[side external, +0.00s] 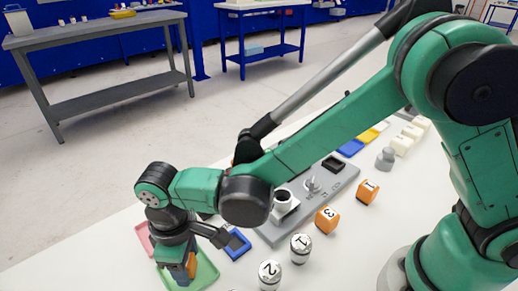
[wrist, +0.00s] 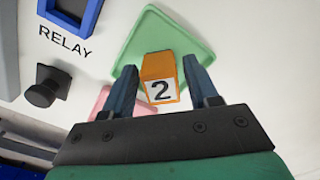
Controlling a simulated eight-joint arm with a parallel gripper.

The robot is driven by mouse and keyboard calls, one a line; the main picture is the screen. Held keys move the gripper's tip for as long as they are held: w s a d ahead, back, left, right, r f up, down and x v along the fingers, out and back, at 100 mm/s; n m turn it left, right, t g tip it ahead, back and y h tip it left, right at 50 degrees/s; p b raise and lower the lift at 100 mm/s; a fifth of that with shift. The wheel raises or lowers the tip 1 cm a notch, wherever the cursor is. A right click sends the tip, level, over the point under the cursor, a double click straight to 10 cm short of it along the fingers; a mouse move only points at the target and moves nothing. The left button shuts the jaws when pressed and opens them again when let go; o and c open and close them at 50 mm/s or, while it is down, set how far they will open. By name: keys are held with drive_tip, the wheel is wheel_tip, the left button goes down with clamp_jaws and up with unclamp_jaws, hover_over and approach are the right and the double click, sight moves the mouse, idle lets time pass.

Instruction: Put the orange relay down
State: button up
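The orange relay (wrist: 157,67), a block marked 2 on a white face, is between the two fingers of my gripper (wrist: 161,66) in the wrist view. The fingers stand close on both sides of it; I cannot tell whether they press on it. In the side view my gripper (side external: 180,268) points down low at the front left, with the orange relay (side external: 191,266) showing at its right side. A green tray (side external: 206,274) lies beneath, and it also shows in the wrist view (wrist: 190,38). Whether the relay touches the tray is hidden.
A pink tray (side external: 143,236) is beside the green one. A blue square frame (side external: 237,244) is close to the right, by the word RELAY in the wrist view. A grey fixture (side external: 318,207), orange blocks (side external: 327,220) and white cylinders (side external: 300,248) are further right.

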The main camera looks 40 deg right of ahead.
drive_tip(key=shift+o, duration=0.5)
wheel_tip(320, 180, up, 12)
drive_tip(key=s+d+m+t, duration=0.2)
drive_tip(key=d+m+t, duration=0.5)
drive_tip(key=d, duration=1.7)
drive_tip(key=shift+s+m, duration=0.2)
drive_tip(key=shift+m, duration=0.8)
